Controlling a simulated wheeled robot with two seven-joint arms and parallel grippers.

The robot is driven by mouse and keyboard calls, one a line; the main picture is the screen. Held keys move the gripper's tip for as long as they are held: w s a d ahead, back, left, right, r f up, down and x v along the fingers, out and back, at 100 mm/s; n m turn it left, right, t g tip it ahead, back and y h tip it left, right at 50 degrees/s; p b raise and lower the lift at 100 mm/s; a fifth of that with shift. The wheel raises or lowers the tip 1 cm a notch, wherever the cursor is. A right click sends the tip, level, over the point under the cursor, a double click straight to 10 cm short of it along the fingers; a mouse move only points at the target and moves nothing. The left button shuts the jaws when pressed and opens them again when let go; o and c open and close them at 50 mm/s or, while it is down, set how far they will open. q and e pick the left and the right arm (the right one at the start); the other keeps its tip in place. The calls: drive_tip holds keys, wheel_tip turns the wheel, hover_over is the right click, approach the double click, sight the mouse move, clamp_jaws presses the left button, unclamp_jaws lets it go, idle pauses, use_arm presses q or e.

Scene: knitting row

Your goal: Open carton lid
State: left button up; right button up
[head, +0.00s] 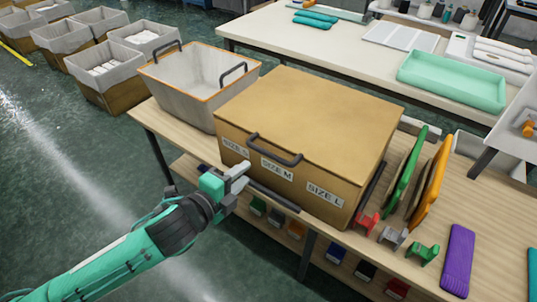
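The carton (310,105) is a large tan box on the wooden table. Its flat lid lies shut on top. A dark curved handle (275,153) sits at the lid's front edge, above labels reading SIZE S, SIZE M and SIZE L. My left gripper (243,176) is at the carton's front left, below and left of the handle and apart from it. Its two grey fingers look parted, with nothing between them. It covers part of the carton's lower front. My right gripper is not in view.
A grey basket with orange rim (187,92) stands close at the carton's left. Green (407,165) and orange (437,175) upright panels, small coloured holders and a purple slab (458,262) lie to the right. A white table (350,48) with a mint tray (452,82) stands behind.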

sight(267, 156)
use_arm(q)
drive_tip(key=x, duration=1.1)
drive_tip(key=shift+w+d, duration=0.2)
drive_tip(key=shift+c, duration=0.2)
drive_tip(key=shift+f, duration=0.1)
clamp_jaws()
